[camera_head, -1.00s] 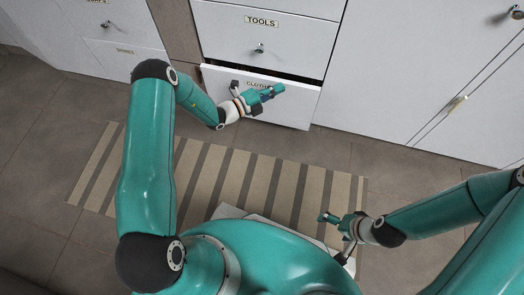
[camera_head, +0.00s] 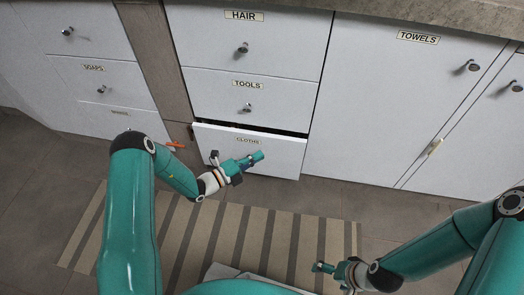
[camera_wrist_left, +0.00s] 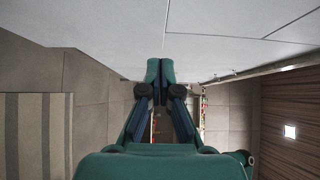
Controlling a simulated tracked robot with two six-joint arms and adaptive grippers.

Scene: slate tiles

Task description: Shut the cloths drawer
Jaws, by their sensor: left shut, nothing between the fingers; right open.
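The cloths drawer (camera_head: 285,157) is the lowest one in the middle column, with a white front and a CLOTHS label. It stands partly open, with a dark gap along its top edge. My left gripper (camera_head: 257,157) is shut and empty in front of the drawer front, below the label. In the left wrist view its closed fingertips (camera_wrist_left: 160,66) point at a pale front; I cannot tell whether they touch it. My left gripper hides part of the drawer front. My right gripper (camera_head: 318,267) is open and empty, low over the floor and away from the drawer.
The tools drawer (camera_head: 280,95) and the hair drawer (camera_head: 290,45) above are closed. The towels door (camera_head: 385,110) is on the right, the soaps drawer (camera_head: 125,85) on the left. A small orange thing (camera_head: 175,145) shows left of the cloths drawer. A striped mat (camera_head: 290,235) covers the floor.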

